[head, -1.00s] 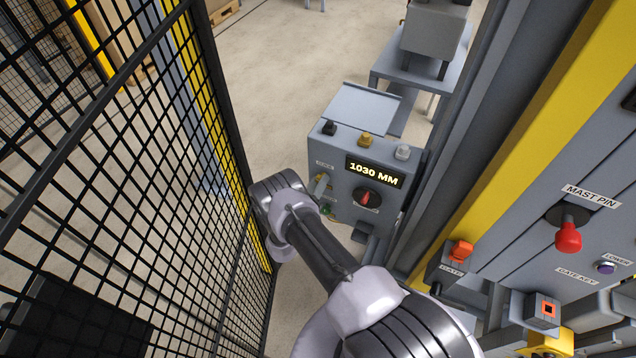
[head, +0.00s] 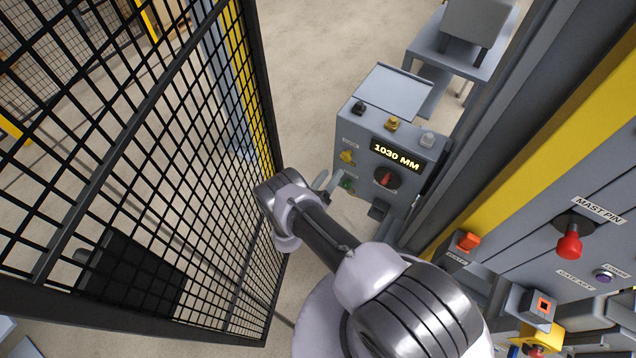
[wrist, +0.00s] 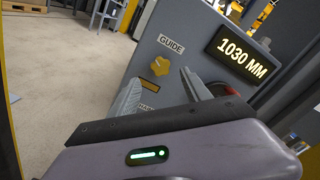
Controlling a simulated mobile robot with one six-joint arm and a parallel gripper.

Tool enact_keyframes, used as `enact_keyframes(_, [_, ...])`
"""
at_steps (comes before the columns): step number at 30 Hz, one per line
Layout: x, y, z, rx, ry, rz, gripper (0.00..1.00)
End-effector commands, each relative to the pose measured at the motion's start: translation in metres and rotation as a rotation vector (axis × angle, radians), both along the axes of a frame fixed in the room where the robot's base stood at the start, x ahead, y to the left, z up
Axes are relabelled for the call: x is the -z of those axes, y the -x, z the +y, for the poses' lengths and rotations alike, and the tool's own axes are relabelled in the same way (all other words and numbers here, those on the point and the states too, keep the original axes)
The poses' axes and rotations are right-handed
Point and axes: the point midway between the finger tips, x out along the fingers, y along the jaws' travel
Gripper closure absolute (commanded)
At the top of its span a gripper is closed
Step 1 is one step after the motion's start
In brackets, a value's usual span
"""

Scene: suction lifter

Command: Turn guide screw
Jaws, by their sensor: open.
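The guide screw, a yellow lobed knob (wrist: 160,66), sits under the GUIDE label on the grey control box (wrist: 185,28). It also shows in the head view (head: 347,157) on the box's front. My gripper (wrist: 160,92) is open and empty. Its two fingers reach toward the box, with the knob showing beyond and between their tips in the wrist view. In the head view my gripper (head: 325,183) is just left of and below the knob, apart from it.
A black mesh fence (head: 190,170) stands close left of my arm. A yellow and grey mast (head: 520,150) rises at right.

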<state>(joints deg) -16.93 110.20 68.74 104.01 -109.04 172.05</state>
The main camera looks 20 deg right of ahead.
Motion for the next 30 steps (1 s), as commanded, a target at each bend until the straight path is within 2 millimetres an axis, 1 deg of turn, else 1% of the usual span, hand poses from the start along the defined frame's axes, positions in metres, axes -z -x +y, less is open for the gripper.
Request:
enact_keyframes(1, [-0.011,0.010,0.015,-0.007,0.000,0.002,0.44])
enact_keyframes(3, [-0.009,0.024,0.032,-0.006,0.000,0.001,0.44])
enact_keyframes(6, [-0.005,0.040,0.051,-0.004,0.000,0.000,0.44])
enact_keyframes(9, [-0.001,0.049,0.064,-0.003,0.001,0.001,0.44])
enact_keyframes(14, [0.000,0.055,0.071,-0.001,0.001,0.000,0.44])
enact_keyframes(30, [0.000,0.056,0.070,0.001,0.001,0.000,0.44])
